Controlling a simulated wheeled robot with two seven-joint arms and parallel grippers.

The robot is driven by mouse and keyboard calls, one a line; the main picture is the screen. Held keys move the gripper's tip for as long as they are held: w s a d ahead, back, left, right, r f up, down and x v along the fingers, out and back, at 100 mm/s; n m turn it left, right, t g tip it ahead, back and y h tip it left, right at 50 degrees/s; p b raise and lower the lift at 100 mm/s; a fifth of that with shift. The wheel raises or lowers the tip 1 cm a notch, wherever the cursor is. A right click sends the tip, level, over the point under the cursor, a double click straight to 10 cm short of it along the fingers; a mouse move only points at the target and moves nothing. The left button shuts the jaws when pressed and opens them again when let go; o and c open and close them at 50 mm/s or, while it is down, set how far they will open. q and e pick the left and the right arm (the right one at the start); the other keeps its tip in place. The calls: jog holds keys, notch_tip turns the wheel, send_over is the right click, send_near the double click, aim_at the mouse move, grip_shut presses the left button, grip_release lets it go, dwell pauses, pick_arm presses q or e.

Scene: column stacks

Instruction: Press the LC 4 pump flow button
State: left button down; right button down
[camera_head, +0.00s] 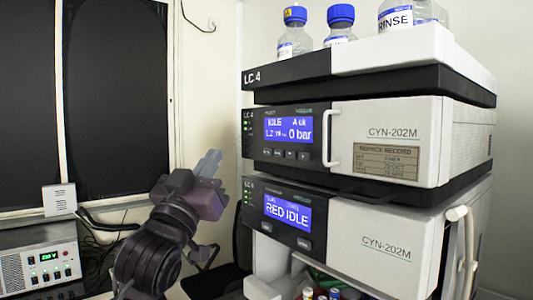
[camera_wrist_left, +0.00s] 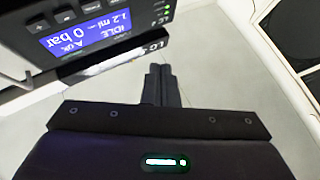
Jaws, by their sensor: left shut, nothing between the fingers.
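The LC 4 pump (camera_head: 390,135) is the middle unit of the stack, with a blue display (camera_head: 289,129) reading IDLE and 0 bar. A row of small dark buttons (camera_head: 278,153) lies under the display; their labels are too small to read. My left gripper (camera_head: 210,160) is shut and empty, left of the pump front and apart from it, about level with the button row. In the left wrist view, my shut fingers (camera_wrist_left: 160,75) point past the pump's edge, and the display (camera_wrist_left: 90,32) appears upside down with some buttons (camera_wrist_left: 65,16) beyond it. My right gripper is not in view.
A lower unit (camera_head: 370,240) with a RED IDLE display sits beneath. Blue-capped bottles (camera_head: 294,35) stand on the top tray (camera_head: 390,50). A white handle (camera_head: 331,138) stands out right of the display. A small power box (camera_head: 40,268) is at lower left.

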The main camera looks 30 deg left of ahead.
pick_arm(q)
jog(key=shift+w, duration=0.15)
send_near(265, 142)
jog(key=shift+w+a+r+p, duration=0.15)
jog(key=shift+w+a+r, duration=0.15)
jog(key=shift+w+r, duration=0.45)
jog(key=shift+w+a+r+p, duration=0.15)
jog(key=shift+w+a+r, duration=0.2)
jog(key=shift+w+r, duration=0.3)
dwell(1.3)
jog(key=shift+w+d, duration=0.15)
jog(key=shift+w, duration=0.2)
jog(key=shift+w+d, duration=0.15)
jog(key=shift+w, duration=0.2)
dwell(0.7)
dwell(0.3)
jog(key=shift+s+a, duration=0.3)
jog(key=shift+s, duration=0.45)
